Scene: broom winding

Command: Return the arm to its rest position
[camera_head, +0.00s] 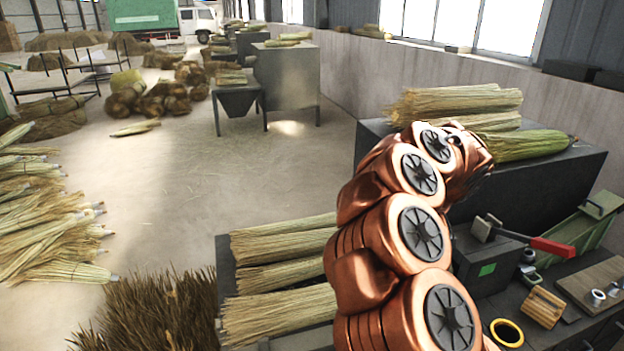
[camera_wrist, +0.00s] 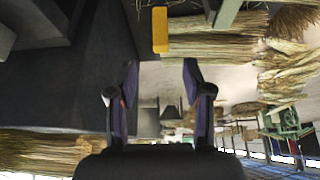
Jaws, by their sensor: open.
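My copper arm rises from the lower middle of the head view and bends right near the dark bench (camera_head: 560,175) with broom bundles on it. My gripper cannot be made out in the head view. In the wrist view my gripper (camera_wrist: 159,85) has its two dark fingers spread wide apart, with nothing held between them. Beyond the fingers the wrist view shows pale floor, a dark surface on the left and straw on the right. A yellow-orange bar (camera_wrist: 160,30) shows at the top middle of that view.
Straw bundles (camera_head: 455,104) lie on the dark bench beside my arm. More bundles (camera_head: 280,275) lie left of it. A red-handled tool (camera_head: 552,246), a yellow ring (camera_head: 506,332) and a wooden block (camera_head: 543,307) are at lower right. Open floor (camera_head: 200,200) is at left-centre.

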